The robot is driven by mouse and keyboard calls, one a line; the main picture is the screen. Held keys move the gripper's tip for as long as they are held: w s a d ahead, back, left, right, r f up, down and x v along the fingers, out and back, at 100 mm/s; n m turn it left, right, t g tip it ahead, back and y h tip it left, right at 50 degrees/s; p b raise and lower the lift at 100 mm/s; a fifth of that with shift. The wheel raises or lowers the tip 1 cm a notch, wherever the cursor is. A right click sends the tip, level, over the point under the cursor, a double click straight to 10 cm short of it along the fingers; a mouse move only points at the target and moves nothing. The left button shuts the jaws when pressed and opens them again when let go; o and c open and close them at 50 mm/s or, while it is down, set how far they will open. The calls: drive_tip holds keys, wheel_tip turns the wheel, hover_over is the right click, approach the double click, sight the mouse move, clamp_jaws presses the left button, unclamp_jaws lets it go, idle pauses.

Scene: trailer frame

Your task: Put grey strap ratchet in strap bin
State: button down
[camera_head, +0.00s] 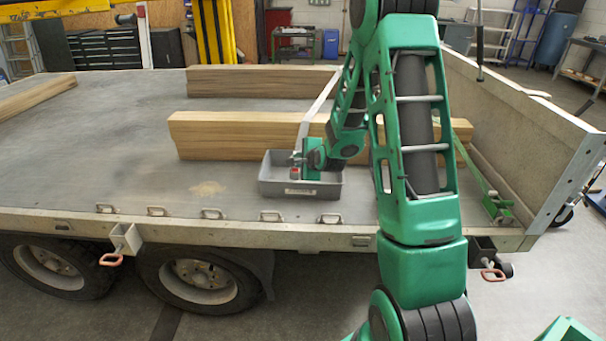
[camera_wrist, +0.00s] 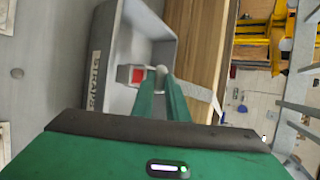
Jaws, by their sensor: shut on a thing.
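The grey strap bin (camera_head: 318,189) stands on the trailer bed near its front edge. In the wrist view the bin (camera_wrist: 103,42) shows a label that reads like "STRAPS". My gripper (camera_head: 305,160) is low at the bin, shut on the grey strap ratchet (camera_head: 296,173), which has a red part. In the wrist view the ratchet (camera_wrist: 134,74) is at the fingertips, over the bin's inside. Whether it touches the bin floor I cannot tell. Its pale grey strap (camera_head: 318,108) runs back over the timber. The fingers partly hide the ratchet.
A wooden beam (camera_head: 230,137) lies right behind the bin, with another beam (camera_head: 250,79) farther back. The bed left of the bin is clear.

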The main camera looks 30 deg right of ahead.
drive_tip(key=shift+s+d+f, duration=0.1)
drive_tip(key=shift+d+f, duration=0.3)
drive_tip(key=shift+f, duration=0.5)
drive_tip(key=shift+w+d+f, duration=0.1)
drive_tip(key=shift+d+f, duration=0.35)
drive_tip(key=shift+f, duration=0.5)
drive_tip(key=shift+s+d+f, duration=0.1)
drive_tip(key=shift+d+f, duration=0.3)
drive_tip(key=shift+f, duration=0.5)
drive_tip(key=shift+f, duration=0.1)
drive_tip(key=c, duration=2)
unclamp_jaws()
